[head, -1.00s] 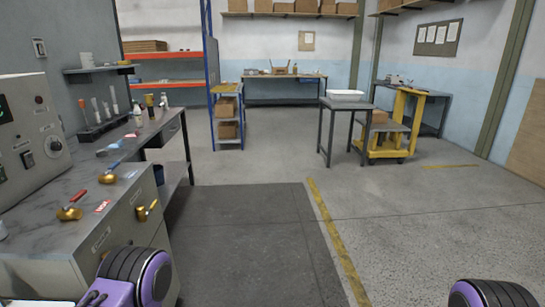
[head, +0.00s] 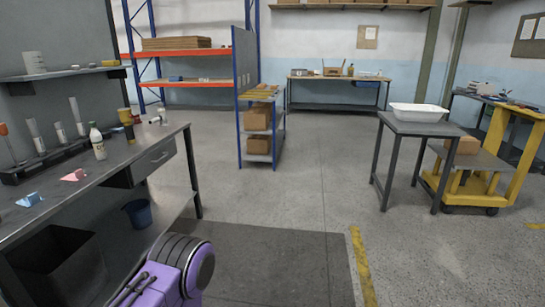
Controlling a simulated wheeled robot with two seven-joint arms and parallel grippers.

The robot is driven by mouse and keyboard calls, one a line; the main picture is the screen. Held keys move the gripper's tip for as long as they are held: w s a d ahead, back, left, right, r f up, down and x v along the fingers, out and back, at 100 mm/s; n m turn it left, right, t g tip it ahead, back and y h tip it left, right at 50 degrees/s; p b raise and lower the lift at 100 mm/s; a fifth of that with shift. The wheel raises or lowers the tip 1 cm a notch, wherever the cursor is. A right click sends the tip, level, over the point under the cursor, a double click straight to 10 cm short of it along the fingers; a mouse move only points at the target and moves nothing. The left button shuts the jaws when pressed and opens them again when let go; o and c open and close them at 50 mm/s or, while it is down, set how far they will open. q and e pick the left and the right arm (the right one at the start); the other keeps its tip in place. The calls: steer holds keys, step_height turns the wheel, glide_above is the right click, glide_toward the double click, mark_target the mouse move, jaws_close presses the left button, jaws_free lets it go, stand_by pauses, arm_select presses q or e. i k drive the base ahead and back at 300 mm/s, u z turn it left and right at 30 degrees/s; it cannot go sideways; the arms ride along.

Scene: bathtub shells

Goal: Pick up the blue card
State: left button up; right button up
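A small blue piece (head: 30,200), which looks like a folded card, lies on the grey workbench top (head: 98,178) at the left of the head view, near the bench's front edge. A similar pink piece (head: 74,175) lies a little behind it and to the right. A purple and black part of my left arm shows at the bottom, in front of the bench. Neither of my grippers can be seen.
A tube rack (head: 60,155) and a white bottle (head: 98,142) stand on the bench. A blue bin (head: 138,213) is under it. A side table with a white tub (head: 418,112) and a yellow cart (head: 497,150) stand right. The middle floor is clear.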

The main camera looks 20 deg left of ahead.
mark_target(33, 199)
steer(key=u, duration=0.4)
steer(key=i, duration=1.35)
steer(key=u, duration=0.75)
